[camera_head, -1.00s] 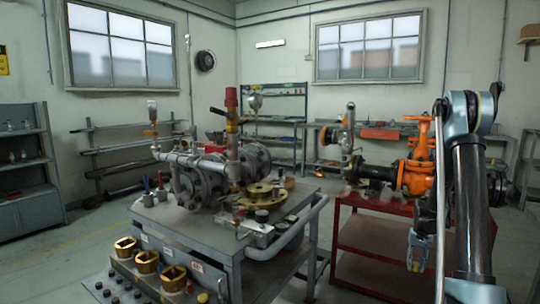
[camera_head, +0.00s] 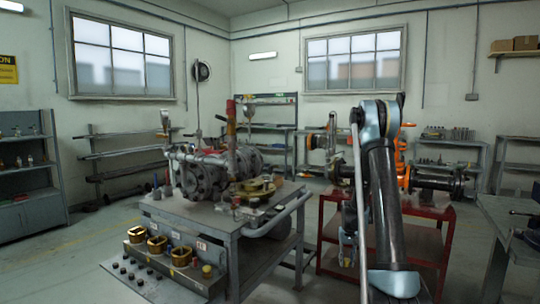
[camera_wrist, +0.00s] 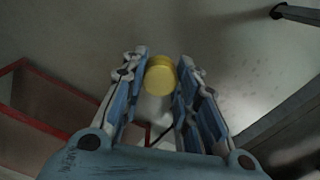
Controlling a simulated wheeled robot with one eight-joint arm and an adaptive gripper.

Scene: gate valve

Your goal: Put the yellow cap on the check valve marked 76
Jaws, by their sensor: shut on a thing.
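In the wrist view my gripper (camera_wrist: 162,72) has its two blue-grey fingers closed on the round yellow cap (camera_wrist: 160,80). The cap sits between the fingertips, with the floor behind it. In the head view my gripper (camera_head: 347,245) hangs low in front of the red cart, and the cap cannot be made out there. A grey pipe-and-valve assembly (camera_head: 204,176) lies on the grey cart at the left. No number 76 is readable, so I cannot tell which part is the check valve marked 76.
A red cart (camera_head: 428,235) stands behind my arm. A grey table (camera_head: 515,215) is at the right edge. Floor shows between them.

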